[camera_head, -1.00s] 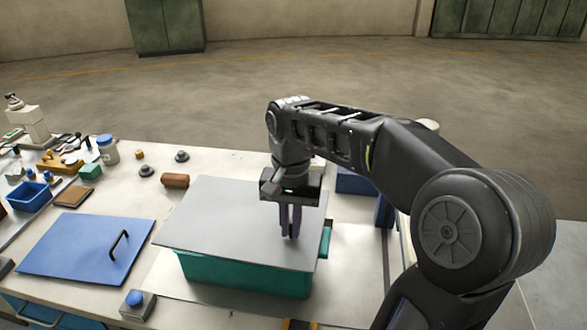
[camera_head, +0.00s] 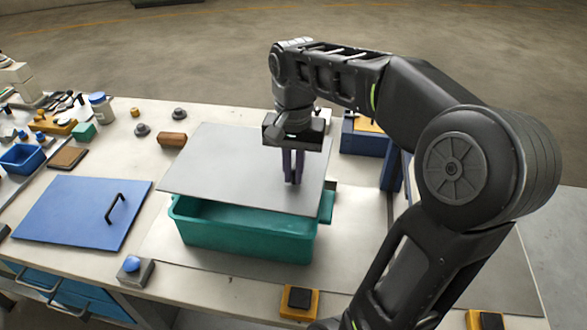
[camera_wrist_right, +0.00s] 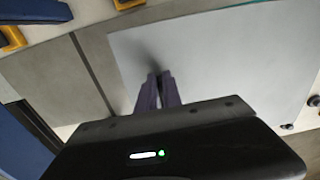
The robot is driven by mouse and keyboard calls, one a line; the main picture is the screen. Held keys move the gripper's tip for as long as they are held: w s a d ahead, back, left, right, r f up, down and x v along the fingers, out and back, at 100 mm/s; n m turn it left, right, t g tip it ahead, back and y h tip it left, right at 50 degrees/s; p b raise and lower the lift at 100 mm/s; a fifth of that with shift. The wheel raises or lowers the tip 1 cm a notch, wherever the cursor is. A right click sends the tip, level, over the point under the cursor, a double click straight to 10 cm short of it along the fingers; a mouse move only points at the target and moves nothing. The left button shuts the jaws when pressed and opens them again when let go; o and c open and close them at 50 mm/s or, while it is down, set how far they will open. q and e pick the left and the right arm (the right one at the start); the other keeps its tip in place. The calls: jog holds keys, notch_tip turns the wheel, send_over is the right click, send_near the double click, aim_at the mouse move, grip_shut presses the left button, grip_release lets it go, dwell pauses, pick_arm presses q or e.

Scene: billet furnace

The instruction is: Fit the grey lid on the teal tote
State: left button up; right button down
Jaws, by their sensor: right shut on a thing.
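The teal tote (camera_head: 245,238) stands on the bench in the head view, with its front rim and part of its inside showing. The flat grey lid (camera_head: 225,165) is above it, set back and tilted, apart from the front rim. Whether its back edge touches the tote is hidden. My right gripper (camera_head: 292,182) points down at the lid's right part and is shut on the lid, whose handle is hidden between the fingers. The right wrist view shows the fingers (camera_wrist_right: 158,78) close together over the lid (camera_wrist_right: 225,65). My left gripper is not in view.
A blue panel with a black handle (camera_head: 75,212) lies to the left. A grey box with a blue button (camera_head: 135,270) and a yellow-and-black block (camera_head: 299,302) are near the front edge. A brown block (camera_head: 172,140) and a blue bin (camera_head: 365,140) are behind.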

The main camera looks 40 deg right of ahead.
aim_at(292, 186)
jog(key=shift+f+b, duration=2.25)
jog(key=shift+f, duration=0.95)
jog(key=shift+a+r, duration=0.1)
jog(key=shift+a, duration=0.15)
jog(key=shift+s+a+f+b, duration=0.15)
jog(key=shift+f+b, duration=0.25)
jog(key=shift+f, duration=0.3)
jog(key=c, duration=1.6)
grip_release()
jog(key=shift+o, duration=0.8)
jog(key=shift+r, duration=0.15)
